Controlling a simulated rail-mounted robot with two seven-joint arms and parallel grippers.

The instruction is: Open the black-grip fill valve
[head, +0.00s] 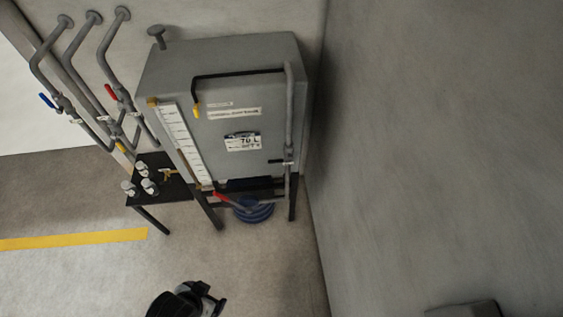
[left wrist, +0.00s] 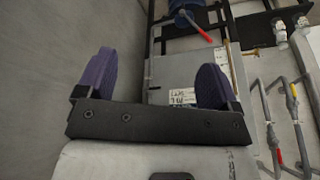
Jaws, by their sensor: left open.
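A short black grip (head: 280,161) sits low on the vertical grey pipe (head: 290,110) at the right of the grey tank's front in the head view. It appears to lie crosswise to that pipe; its exact angle is too small to tell. The grey tank (head: 225,140) stands on dark legs near the wall. My left gripper (head: 197,298) is at the bottom of the head view, well apart from the tank. In the left wrist view its two purple fingers (left wrist: 157,60) are spread wide with nothing between them. My right gripper is not seen.
Wall pipes with blue (head: 47,100) and red (head: 110,92) levers stand left of the tank. A yellow lever (head: 196,111) hangs on its front; a red lever (head: 221,197) and blue coil (head: 253,210) are below. Clear floor lies ahead; a wall (head: 430,150) bounds the right.

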